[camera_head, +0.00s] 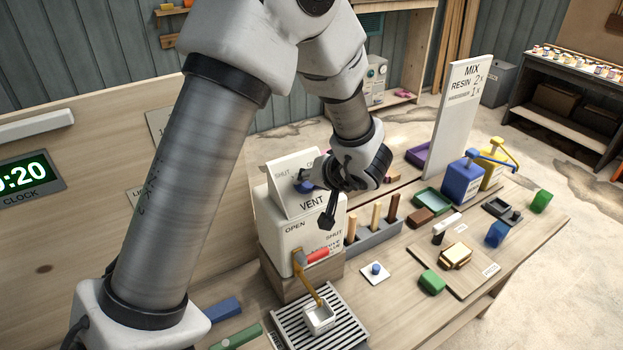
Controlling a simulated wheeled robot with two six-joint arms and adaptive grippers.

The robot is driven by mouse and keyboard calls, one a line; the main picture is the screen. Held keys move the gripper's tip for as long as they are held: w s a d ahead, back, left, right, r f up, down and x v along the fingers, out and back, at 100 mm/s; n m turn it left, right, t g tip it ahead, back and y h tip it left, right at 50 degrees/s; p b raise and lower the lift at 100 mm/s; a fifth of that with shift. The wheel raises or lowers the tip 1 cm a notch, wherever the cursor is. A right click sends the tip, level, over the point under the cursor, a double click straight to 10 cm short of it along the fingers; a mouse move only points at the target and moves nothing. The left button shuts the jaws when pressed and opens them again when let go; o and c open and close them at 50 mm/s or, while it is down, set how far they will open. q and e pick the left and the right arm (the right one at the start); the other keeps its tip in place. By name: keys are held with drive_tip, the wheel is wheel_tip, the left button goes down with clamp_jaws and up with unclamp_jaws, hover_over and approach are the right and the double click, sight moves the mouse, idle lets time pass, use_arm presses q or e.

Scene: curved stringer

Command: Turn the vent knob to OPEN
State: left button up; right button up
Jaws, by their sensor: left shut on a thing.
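The white vent box (284,232) stands on a wooden block on the bench. Its sloped top panel carries a "SHUT" label at left, a partly covered label at right and "VENT" below. The blue vent knob (303,186) sits on this panel, mostly hidden by my left gripper (309,188). The gripper reaches it from the right and is shut on it. The knob's pointer direction cannot be made out. A dark finger part hangs in front of the box's right edge. My right gripper is not in view.
A grey rack (374,240) with wooden sticks stands close at right. Blue (459,182) and yellow pump bottles stand farther right.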

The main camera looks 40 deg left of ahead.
use_arm(q)
drive_tip(key=m, duration=0.4)
drive_tip(key=shift+s+f+m, duration=0.1)
drive_tip(key=shift+m, duration=0.3)
drive_tip(key=shift+m+t, duration=0.3)
drive_tip(key=shift+m, duration=1.6)
drive_tip(key=shift+f, duration=0.1)
drive_tip(key=o, duration=1.1)
drive_tip(key=shift+a, duration=0.1)
drive_tip(key=shift+o, duration=0.2)
drive_tip(key=shift+w+a+f, duration=0.1)
drive_tip(key=shift+w+a, duration=0.1)
drive_tip(key=v, duration=1.1)
drive_tip(key=shift+d+r, duration=0.25)
drive_tip(key=shift+r, duration=0.05)
drive_tip(key=shift+d, duration=0.1)
